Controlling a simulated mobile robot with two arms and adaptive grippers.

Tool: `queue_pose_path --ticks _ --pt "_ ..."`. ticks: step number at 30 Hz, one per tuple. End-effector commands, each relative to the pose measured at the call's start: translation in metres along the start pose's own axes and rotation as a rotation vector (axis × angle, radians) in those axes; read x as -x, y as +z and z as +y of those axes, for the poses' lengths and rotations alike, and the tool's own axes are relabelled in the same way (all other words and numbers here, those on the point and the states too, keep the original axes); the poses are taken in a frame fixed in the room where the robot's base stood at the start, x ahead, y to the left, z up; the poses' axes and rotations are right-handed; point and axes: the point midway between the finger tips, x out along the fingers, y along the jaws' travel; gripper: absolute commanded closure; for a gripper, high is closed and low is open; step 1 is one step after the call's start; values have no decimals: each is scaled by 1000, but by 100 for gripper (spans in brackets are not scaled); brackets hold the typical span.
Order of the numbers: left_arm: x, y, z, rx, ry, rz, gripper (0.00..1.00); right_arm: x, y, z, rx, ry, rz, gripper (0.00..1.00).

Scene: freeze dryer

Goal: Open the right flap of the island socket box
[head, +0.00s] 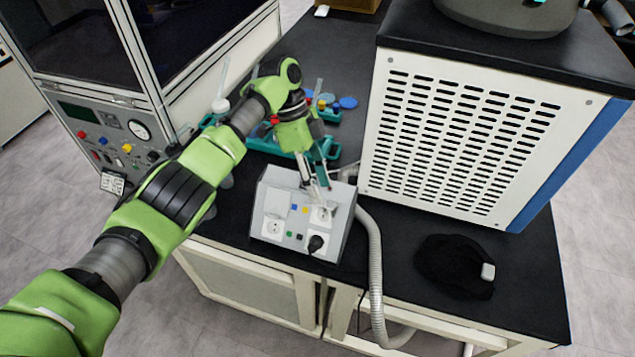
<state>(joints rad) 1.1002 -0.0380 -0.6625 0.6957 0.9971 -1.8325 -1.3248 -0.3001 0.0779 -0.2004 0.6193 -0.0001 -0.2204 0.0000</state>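The island socket box (256,213) is a light grey box with a sloped front, standing on the black bench top. Its front carries a white socket on the left (273,226), small coloured buttons in the middle, and a white socket on the upper right (321,214). A black plug (316,243) sits in the lower right socket. My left gripper (316,188) points down at the box's top right, its fingertips close to the upper right socket. I cannot tell whether they touch a flap or how far apart they are. My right gripper is out of view.
A large white vented unit (455,140) stands to the right of the box. A grey corrugated hose (374,265) runs down beside the box. A black cloth-like item (452,266) lies at the right. Teal racks (263,143) lie behind; a glass-fronted cabinet (105,134) stands left.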

Motion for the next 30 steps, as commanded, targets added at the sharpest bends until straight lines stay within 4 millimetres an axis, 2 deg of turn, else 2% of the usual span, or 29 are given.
queue_pose_path --ticks 1,7,17,20,30 --pt "-3 1 -5 2 -18 0 81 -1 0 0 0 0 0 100" --pt "-2 1 -5 1 -18 0 85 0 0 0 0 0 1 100" --pt "2 1 -5 1 -19 0 86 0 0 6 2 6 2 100" --pt "14 1 -4 1 -21 -1 86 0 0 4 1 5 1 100" --pt "89 -1 6 -3 -17 1 86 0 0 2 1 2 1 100"
